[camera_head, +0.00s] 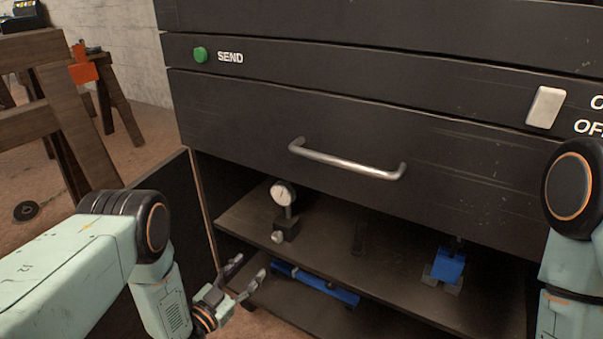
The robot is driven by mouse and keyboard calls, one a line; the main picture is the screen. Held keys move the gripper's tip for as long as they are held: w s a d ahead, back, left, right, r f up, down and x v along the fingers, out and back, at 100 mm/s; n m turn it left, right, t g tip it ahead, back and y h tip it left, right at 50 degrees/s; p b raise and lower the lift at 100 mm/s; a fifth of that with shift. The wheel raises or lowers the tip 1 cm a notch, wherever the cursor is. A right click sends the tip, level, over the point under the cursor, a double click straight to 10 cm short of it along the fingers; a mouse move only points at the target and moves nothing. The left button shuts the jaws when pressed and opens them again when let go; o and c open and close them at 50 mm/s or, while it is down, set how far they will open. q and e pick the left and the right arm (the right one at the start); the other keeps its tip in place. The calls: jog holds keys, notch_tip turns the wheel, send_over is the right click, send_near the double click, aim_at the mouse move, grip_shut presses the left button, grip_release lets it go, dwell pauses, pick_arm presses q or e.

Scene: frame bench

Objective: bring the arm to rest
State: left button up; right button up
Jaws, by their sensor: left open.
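My left arm (135,240) comes in from the left and bends down in front of the cabinet. My left gripper (250,270) is open and empty, with its fingers pointing up and right near the front edge of the open shelves. It appears apart from the things on the shelves, though its exact distance from the shelf edge is hard to tell. My right arm (572,230) shows at the right edge, hanging down; its gripper is out of the picture.
The dark cabinet has a closed drawer with a metal handle (345,163), a green SEND button (200,55) and a pale switch (545,107). A dial gauge (284,197) and a blue-topped item (448,265) stand on the upper shelf; a blue bar (315,284) lies below. Wooden trestles (60,110) stand left.

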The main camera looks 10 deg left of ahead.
pick_arm(q)
jog(key=s+a+f+n+g+y, duration=0.1)
jog(key=s+f+n+g+y, duration=0.15)
jog(key=s+f+g, duration=0.4)
jog(key=s+f+n+g+y, duration=0.1)
jog(key=s+f+n+g, duration=0.15)
jog(key=s, duration=0.65)
jog(key=s+f+n+g+y, duration=0.15)
jog(key=s+f+g, duration=0.25)
jog(key=s, duration=0.5)
jog(key=s+d+r+g+y, duration=0.1)
jog(key=s+r+g, duration=0.5)
jog(key=s, duration=0.8)
notch_tip(320, 180, up, 15)
jog(key=w+t+p, duration=0.2)
jog(key=p, duration=1.1)
jog(key=shift+d+r, duration=0.15)
